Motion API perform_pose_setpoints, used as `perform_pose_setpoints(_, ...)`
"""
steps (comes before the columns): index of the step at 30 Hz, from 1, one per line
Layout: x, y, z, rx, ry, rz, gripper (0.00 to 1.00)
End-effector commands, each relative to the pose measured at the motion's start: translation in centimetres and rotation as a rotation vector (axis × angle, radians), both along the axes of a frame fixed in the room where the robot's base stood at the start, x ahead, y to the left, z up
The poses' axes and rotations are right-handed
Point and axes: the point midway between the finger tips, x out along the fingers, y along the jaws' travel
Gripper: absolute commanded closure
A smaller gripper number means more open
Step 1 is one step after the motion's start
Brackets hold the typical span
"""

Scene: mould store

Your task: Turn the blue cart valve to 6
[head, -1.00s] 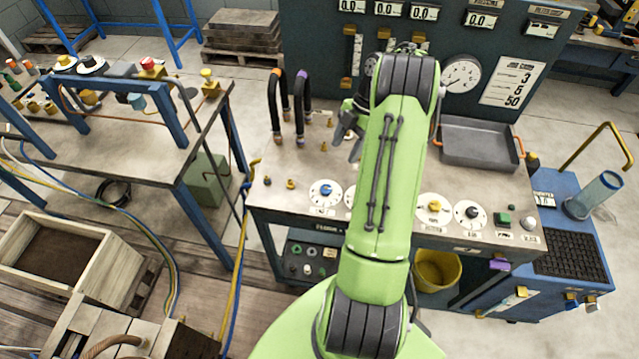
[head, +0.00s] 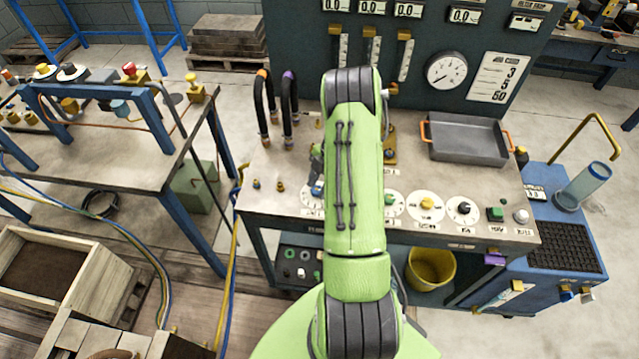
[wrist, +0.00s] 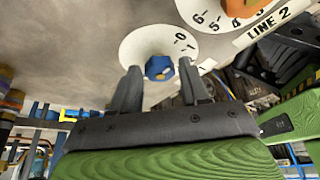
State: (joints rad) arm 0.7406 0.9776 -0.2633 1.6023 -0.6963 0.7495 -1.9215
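The blue cart valve (wrist: 157,67) is a small blue knob at the centre of a round white dial with black numbers; 0 and 1 show at its right. A small yellowish mark shows on the knob; which number it points to I cannot tell. In the head view the blue valve (head: 317,188) is partly hidden by my arm. My gripper (wrist: 160,75) is open and empty, with the knob appearing between its fingertips in the wrist view. I cannot tell whether either finger touches it. In the head view the gripper is mostly hidden behind my arm.
A second dial (wrist: 222,12) marked LINE 2, with an orange knob, lies just right. Yellow (head: 427,203) and black (head: 464,208) knobs sit further right on the cart top. Two black hoses (head: 288,105) arch up behind the valve. A grey tray (head: 468,152) stands back right.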

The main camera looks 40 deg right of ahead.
Motion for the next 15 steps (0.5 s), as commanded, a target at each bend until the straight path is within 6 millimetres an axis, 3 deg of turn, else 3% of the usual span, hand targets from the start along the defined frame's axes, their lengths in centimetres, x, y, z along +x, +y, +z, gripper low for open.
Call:
perform_pose_setpoints(1,0.01,-0.01,0.02,0.000,0.000,0.000,0.63)
perform_pose_setpoints(8,0.01,-0.01,0.04,0.000,0.000,0.000,0.96)
perform_pose_setpoints(15,-0.02,-0.01,0.00,0.000,0.000,-0.025,0.96)
